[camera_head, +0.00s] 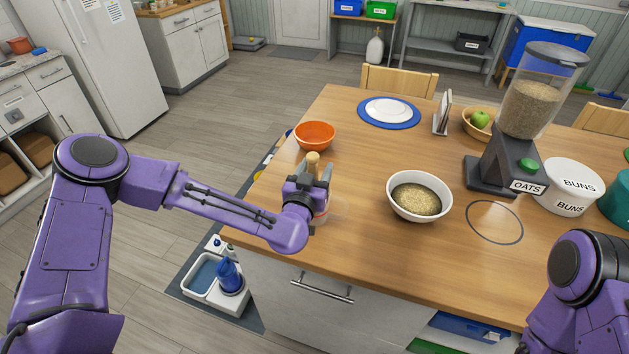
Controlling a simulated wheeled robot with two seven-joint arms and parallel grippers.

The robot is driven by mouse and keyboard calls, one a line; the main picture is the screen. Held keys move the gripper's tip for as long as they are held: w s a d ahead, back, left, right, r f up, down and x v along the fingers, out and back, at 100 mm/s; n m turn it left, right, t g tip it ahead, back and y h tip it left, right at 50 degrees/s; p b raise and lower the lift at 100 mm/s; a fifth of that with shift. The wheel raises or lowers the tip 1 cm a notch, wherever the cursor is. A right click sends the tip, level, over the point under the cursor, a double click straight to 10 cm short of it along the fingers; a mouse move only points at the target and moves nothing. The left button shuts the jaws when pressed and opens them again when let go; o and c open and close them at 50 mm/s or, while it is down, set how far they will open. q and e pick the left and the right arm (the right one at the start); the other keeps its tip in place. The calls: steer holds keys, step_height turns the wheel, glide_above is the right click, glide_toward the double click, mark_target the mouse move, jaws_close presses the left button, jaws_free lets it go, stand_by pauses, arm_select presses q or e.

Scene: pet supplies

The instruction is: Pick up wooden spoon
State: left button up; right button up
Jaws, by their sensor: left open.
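A light wooden piece (313,160), which looks like the top of the wooden spoon, stands upright just beyond my left gripper (312,178). My left gripper is over the left part of the table, with its jaws open close around or beside this piece; I cannot tell whether they touch it.
On the wooden table (350,250) stand an orange bowl (315,134), a white bowl of grain (393,207), an oats dispenser (497,155), a white buns tin (568,188) and a plate on a blue mat (362,117). The table's left edge is near my left gripper.

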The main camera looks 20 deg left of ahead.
arm_select(q)
jaws_close()
